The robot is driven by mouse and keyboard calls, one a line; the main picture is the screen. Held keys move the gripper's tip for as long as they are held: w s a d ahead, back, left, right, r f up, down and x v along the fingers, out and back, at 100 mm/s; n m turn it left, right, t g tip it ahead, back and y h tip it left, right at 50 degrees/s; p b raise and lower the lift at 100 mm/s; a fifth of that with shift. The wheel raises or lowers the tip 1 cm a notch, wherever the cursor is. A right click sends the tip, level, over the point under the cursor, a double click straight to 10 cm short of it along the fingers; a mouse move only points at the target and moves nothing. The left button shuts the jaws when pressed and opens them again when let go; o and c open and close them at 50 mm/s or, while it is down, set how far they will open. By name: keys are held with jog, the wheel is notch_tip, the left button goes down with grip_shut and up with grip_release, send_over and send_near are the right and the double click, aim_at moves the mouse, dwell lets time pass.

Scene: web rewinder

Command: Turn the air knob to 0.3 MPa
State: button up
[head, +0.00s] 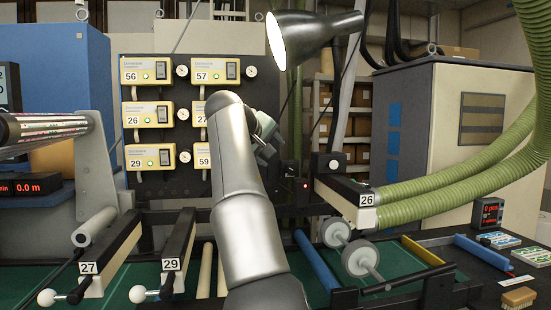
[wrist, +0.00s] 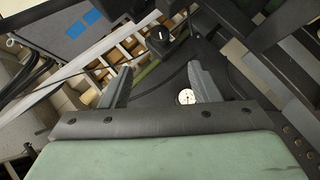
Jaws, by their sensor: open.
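In the head view my gripper (head: 266,138) is partly hidden behind my arm, left of the black knob.
A black panel (head: 222,92) with several numbered yellow boxes and small gauges stands behind my arm. A lamp (head: 300,35) hangs above. Green hoses (head: 450,170) run to the right. Levers 27 (head: 88,267) and 29 (head: 172,265) stand at front left.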

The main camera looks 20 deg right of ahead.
aim_at(290, 168)
jog(key=shift+s+a+r, duration=0.1)
jog(key=shift+s, duration=0.05)
notch_tip(290, 168, down, 4)
jog(key=w+a+h+b, duration=0.2)
jog(key=a+h, duration=0.1)
jog(key=shift+n, duration=0.5)
jog(key=p+x, duration=0.2)
jog(key=x, duration=0.3)
jog(key=p+x, duration=0.2)
jog(key=x, duration=0.3)
jog(key=r+p+x, duration=0.1)
jog(key=p+x, duration=0.1)
jog(key=x, duration=0.4)
jog(key=shift+s+d, duration=0.3)
jog(key=shift+w+d+f, duration=0.3)
jog(key=shift+w+d, duration=0.05)
jog(key=shift+d, duration=0.15)
jog(key=c, duration=1)
